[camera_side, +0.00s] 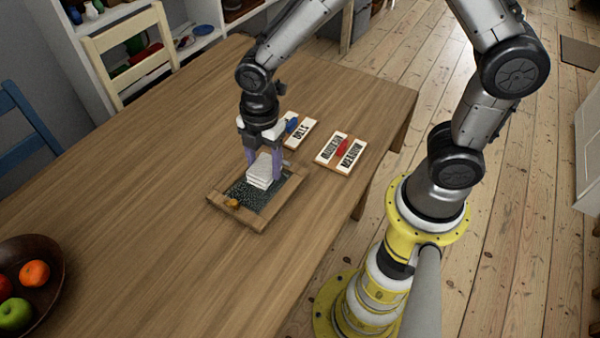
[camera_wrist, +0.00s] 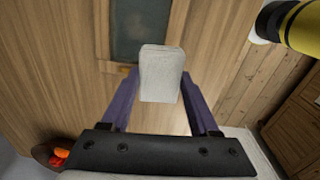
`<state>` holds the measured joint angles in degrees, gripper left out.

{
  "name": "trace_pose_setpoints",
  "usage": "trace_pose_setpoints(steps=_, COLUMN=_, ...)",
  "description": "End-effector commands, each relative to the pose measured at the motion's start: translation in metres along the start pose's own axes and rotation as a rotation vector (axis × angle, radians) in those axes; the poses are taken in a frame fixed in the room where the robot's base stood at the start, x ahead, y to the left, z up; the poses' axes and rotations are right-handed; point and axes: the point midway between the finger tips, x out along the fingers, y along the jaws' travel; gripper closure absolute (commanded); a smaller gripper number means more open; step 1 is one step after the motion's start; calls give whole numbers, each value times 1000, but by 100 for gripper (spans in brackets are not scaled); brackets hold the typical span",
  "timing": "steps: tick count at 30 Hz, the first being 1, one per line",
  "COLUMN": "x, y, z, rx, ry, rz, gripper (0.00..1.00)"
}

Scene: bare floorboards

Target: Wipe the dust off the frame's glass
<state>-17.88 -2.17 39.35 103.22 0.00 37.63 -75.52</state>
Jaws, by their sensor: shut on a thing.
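A wooden frame (camera_side: 218,198) lies flat on the table, and its dark glass (camera_side: 239,190) is covered with pale specks. In the wrist view the frame's glass (camera_wrist: 128,38) shows beyond the cloth. My gripper (camera_side: 264,164) is shut on a folded white cloth (camera_side: 260,171), with a purple finger on each side. The cloth also shows between the fingers in the wrist view (camera_wrist: 161,74). It is over the glass in the side view; I cannot tell whether it touches. The cloth hides part of the glass.
A small orange-yellow object (camera_side: 232,203) is at the frame's near edge. Lettered cards with a blue piece (camera_side: 291,125) and a red piece (camera_side: 342,148) lie behind and to the right. A fruit bowl (camera_side: 50,262) stands at the left. The table (camera_side: 150,220) between is clear.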

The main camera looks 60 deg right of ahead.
Motion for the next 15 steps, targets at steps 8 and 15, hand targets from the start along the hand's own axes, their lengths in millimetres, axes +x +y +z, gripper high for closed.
trace_pose_setpoints(steps=8, x=19, y=54, z=-2, rx=18, ry=-4, rz=-12, gripper=83)
trace_pose_setpoints(steps=15, x=33, y=54, z=2, rx=27, ry=-9, rz=-34, gripper=83)
